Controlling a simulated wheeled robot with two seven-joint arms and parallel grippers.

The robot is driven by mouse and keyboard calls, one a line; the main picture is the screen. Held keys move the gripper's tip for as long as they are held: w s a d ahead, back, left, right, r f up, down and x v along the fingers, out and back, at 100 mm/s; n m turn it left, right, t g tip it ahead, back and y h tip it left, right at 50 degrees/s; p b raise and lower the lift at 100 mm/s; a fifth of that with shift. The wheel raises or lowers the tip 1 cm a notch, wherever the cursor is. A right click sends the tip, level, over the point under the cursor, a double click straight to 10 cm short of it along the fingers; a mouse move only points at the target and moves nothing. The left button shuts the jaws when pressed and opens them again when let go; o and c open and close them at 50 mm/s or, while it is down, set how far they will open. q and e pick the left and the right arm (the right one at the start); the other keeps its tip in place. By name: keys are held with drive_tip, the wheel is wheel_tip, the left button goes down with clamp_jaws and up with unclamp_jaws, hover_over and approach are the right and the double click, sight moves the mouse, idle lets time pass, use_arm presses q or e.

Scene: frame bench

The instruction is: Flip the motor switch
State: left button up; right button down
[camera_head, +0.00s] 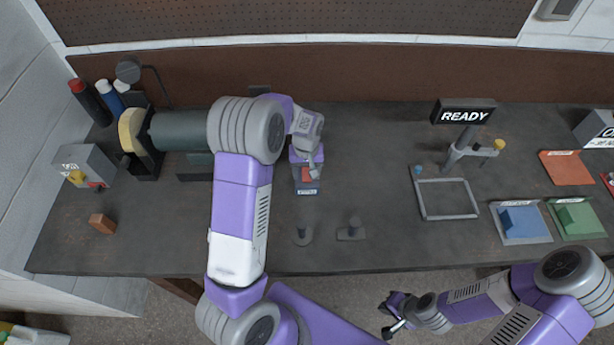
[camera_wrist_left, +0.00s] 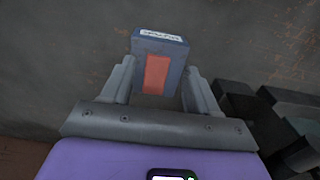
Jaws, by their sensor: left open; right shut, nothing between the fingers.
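A small blue-grey switch box with a red-orange rocker stands on the bench below my left gripper, at the middle of the head view (camera_head: 307,187). In the left wrist view the switch box (camera_wrist_left: 177,50) shows its rocker (camera_wrist_left: 157,75) facing me and a white label too small to read. My left gripper (camera_head: 307,168) is open, one finger on each side of the box in the left wrist view (camera_wrist_left: 160,88). I cannot tell whether the fingers touch it. My right gripper (camera_head: 393,315) is shut and empty, low in front of the bench.
A motor-like grey cylinder (camera_head: 180,130) with a yellow wheel (camera_head: 131,130) stands at left, near a grey control box (camera_head: 86,163). Two small dark pegs (camera_head: 303,234) stand nearer the front. A rectangular frame (camera_head: 446,199) and a READY sign (camera_head: 465,111) are at right. The bench's front middle is mostly clear.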

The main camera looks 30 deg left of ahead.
sight(307, 181)
use_arm(q)
drive_tip(key=shift+w+f, duration=0.2)
drive_tip(key=shift+f, duration=1.05)
drive_tip(key=shift+s+f, duration=0.1)
drive_tip(key=shift+f, duration=0.2)
